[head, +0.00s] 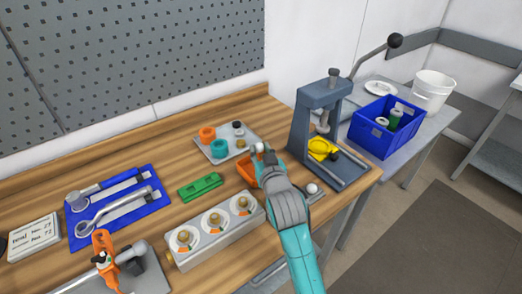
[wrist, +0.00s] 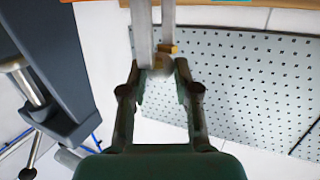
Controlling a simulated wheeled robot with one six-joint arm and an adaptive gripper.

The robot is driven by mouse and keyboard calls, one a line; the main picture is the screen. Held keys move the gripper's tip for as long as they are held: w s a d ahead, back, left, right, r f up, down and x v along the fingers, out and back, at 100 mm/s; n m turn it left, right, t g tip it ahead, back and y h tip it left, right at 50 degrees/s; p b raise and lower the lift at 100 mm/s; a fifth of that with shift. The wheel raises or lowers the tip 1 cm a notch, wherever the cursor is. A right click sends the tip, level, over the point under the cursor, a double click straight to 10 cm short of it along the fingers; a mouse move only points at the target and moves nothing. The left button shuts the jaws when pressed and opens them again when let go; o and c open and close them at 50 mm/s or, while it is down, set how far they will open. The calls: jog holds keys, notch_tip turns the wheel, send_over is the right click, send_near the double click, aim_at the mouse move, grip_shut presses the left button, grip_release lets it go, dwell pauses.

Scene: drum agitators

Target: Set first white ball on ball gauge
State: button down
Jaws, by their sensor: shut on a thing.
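My gripper (head: 262,158) is over the bench, between the grey tray and the press. A small white ball (head: 259,147) shows at its tip. Another white ball (head: 312,188) sits to the right of my arm, near the bench's front edge. I cannot tell for sure which thing is the ball gauge; my gripper hides part of this area.
An orange bin (head: 246,172) is close beside my gripper. The grey tray (head: 211,154) with coloured rings lies behind it. The grey press (head: 301,130) stands to the right. A box with three knobs (head: 188,258) and a green block (head: 200,187) are to the left.

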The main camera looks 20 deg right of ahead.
jog(key=c, duration=0.8)
grip_release()
jog(key=shift+o, duration=0.2)
jog(key=s+r, duration=0.1)
jog(key=s, duration=1)
jog(key=shift+s+a+r, duration=0.4)
jog(key=shift+a, duration=0.05)
